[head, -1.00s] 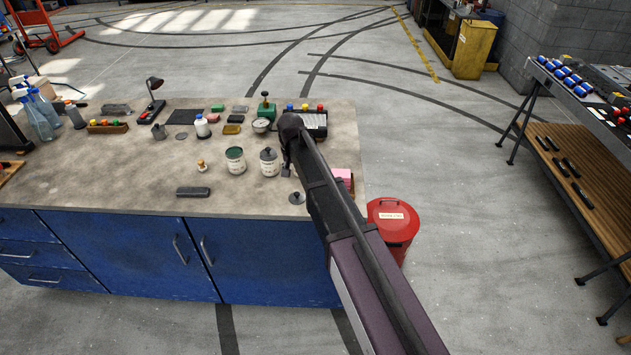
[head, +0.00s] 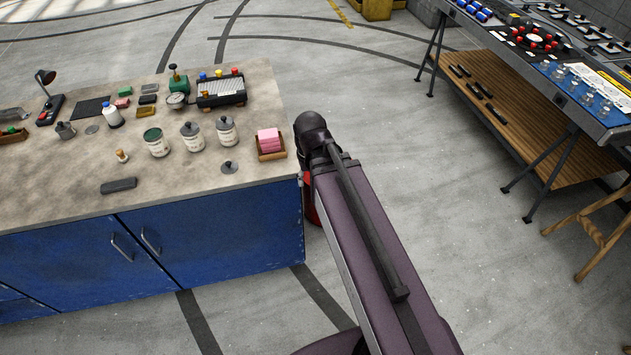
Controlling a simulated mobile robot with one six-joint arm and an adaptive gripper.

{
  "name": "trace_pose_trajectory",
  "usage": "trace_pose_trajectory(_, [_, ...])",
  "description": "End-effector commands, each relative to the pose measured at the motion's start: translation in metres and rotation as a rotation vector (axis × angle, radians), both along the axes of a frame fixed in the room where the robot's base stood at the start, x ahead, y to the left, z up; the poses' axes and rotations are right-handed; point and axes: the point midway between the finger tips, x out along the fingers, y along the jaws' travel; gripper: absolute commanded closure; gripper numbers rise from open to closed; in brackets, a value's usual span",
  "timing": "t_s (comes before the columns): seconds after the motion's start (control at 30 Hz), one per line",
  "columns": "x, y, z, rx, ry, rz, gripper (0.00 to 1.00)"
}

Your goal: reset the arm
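My arm (head: 375,245) reaches up from the bottom right of the head view, with its dark elbow end (head: 312,130) just right of the workbench corner. My gripper is not visible in this view; no fingers show. The arm stands clear of the bench top and partly covers a red bin (head: 310,205) beside the bench.
The blue workbench (head: 235,225) at left holds several tins (head: 156,145), a tray of pink pads (head: 269,143) near its right edge, and a dark rack (head: 221,90). A control-panel table (head: 560,80) stands at right. Floor (head: 400,140) between them is clear.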

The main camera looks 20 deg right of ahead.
Motion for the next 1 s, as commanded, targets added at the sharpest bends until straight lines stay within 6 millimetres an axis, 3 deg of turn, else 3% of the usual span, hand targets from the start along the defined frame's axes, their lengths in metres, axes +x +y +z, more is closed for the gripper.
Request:
trace_pose_trajectory(0.03, [-0.011, -0.005, 0.000, 0.001, 0.003, 0.002, 0.37])
trace_pose_trajectory(0.13, [-0.017, -0.009, 0.000, 0.003, 0.007, 0.006, 0.37])
trace_pose_trajectory(0.47, [-0.016, -0.009, 0.000, 0.003, 0.007, 0.007, 0.37])
trace_pose_trajectory(0.7, [-0.016, -0.009, -0.015, 0.003, 0.007, 0.007, 0.37])
trace_pose_trajectory(1.0, [-0.015, -0.009, -0.014, 0.003, 0.007, 0.007, 0.37])
